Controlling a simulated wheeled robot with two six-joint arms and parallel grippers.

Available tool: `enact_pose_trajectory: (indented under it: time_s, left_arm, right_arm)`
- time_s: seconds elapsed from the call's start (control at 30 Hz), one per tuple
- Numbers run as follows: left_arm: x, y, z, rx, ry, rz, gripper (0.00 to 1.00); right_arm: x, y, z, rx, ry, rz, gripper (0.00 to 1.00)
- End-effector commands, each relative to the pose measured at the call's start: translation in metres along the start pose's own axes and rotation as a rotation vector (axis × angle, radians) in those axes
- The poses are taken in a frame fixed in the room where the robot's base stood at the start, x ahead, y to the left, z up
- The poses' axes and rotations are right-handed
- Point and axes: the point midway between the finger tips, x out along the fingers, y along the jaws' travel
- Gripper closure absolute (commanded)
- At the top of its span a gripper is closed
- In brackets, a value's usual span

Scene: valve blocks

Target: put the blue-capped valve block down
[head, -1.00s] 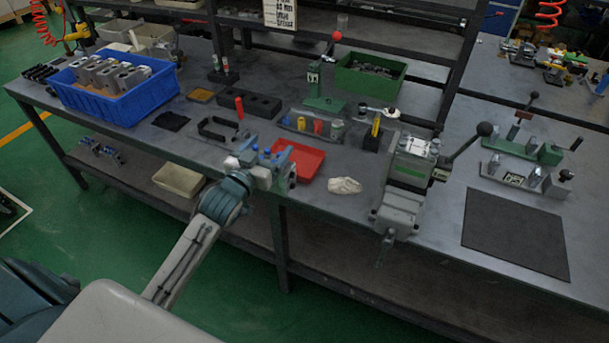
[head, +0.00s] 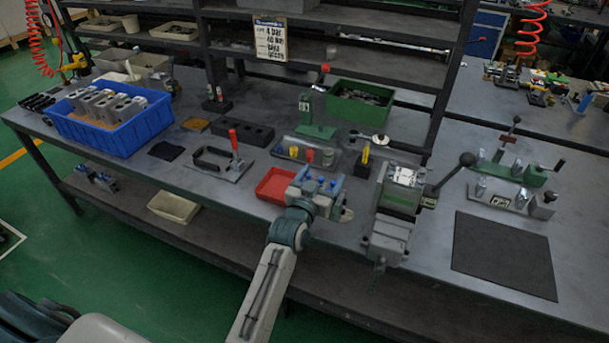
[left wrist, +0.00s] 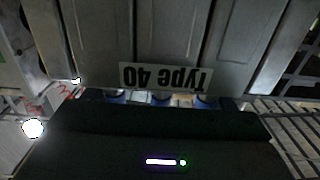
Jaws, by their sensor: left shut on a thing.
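The blue-capped valve block (head: 327,198) is a grey metal block with several blue caps on top. My left gripper (head: 305,203) is shut on it, above the bench front between the red tray and the grey machine vise. In the left wrist view the grey block (left wrist: 185,35) fills the upper part, with an upside-down "Type 40" label (left wrist: 165,77) close to the black gripper body (left wrist: 160,140). Whether the block touches the bench is hidden. My right gripper is not in view.
The red tray (head: 271,187) lies just left of the block. The vise (head: 393,212) with a lever stands right. A blue crate (head: 113,133) holds grey blocks. The dark mat (head: 503,255) at right is bare.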

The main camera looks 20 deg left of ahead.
Motion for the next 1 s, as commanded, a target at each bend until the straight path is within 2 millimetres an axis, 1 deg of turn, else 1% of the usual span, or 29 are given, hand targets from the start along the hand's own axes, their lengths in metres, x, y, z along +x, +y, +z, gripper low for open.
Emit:
enact_pose_trajectory:
  time_s: [0.03,0.13,0.33,0.47,0.77,1.0]
  left_arm:
    - [0.002,0.003,-0.005,-0.001,0.01,-0.001,0.93]
    - [0.004,0.004,-0.002,0.001,0.007,-0.001,0.93]
    - [0.004,0.004,0.02,0.001,0.006,-0.001,0.93]
    - [0.004,0.004,0.03,0.001,0.008,-0.002,0.93]
    - [0.003,0.004,0.032,0.001,0.01,-0.002,0.93]
    - [0.003,0.004,0.038,0.001,0.009,-0.002,0.93]
  right_arm:
    - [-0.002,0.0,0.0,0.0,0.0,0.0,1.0]
    - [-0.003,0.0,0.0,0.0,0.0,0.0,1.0]
    - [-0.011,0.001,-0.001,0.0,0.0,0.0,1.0]
    - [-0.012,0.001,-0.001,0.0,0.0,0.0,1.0]
    - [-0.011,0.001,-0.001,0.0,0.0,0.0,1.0]
    - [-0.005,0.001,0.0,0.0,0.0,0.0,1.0]
